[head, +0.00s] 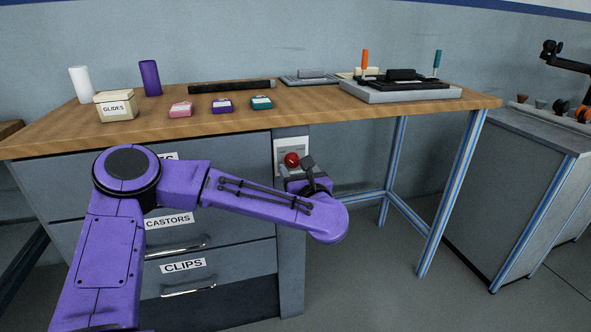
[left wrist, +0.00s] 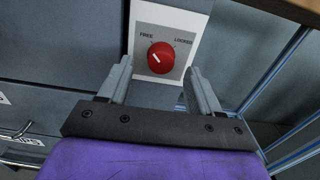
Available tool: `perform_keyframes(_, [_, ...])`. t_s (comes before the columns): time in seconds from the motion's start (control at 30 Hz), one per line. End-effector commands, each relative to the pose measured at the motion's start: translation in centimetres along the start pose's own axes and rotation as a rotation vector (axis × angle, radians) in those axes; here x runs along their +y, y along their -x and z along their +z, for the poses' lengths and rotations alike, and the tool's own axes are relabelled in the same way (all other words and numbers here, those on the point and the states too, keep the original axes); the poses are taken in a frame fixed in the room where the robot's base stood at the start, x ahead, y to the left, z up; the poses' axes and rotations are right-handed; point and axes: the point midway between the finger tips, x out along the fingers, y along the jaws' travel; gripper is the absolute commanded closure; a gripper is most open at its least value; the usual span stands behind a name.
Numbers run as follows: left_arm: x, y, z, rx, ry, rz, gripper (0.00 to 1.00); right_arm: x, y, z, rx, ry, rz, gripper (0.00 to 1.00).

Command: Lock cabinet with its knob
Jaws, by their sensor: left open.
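The cabinet (head: 238,258) is a grey drawer unit under the wooden workbench. Its red knob (head: 291,160) sits on a light plate on the narrow front post, right of the drawers. In the left wrist view the red knob (left wrist: 166,52) has a white mark slanting to the upper left, on the FREE side; the plate (left wrist: 184,24) reads FREE at left and LOCKED at right. My left gripper (left wrist: 160,70) is open, its two fingers on either side below the knob, with gaps between. In the head view my left gripper (head: 305,170) partly hides the plate. My right gripper is not in view.
The workbench top (head: 320,112) overhangs the knob. It carries a GLIDES box (head: 117,105), small coloured boxes and a grey tray (head: 400,94) with tools. Blue-edged table legs (head: 450,190) stand to the right. Open floor lies between them and the cabinet.

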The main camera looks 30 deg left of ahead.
Motion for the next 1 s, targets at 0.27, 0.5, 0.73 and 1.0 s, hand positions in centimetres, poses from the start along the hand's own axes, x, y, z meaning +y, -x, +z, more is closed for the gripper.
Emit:
perform_keyframes(0.27, [-0.1,-2.8,-0.1,0.001,-0.004,-0.002,0.36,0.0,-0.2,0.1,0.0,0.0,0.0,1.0])
perform_keyframes(0.5, [-0.1,-2.8,-0.1,0.001,-0.004,-0.002,0.46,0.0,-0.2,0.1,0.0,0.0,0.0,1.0])
perform_keyframes(0.73, [-0.1,-2.8,-0.1,0.001,-0.005,-0.002,0.92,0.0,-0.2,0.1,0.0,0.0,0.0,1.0])
perform_keyframes(1.0, [-0.1,-2.7,0.0,0.0,-0.045,-0.003,0.92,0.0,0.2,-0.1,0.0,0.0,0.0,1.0])
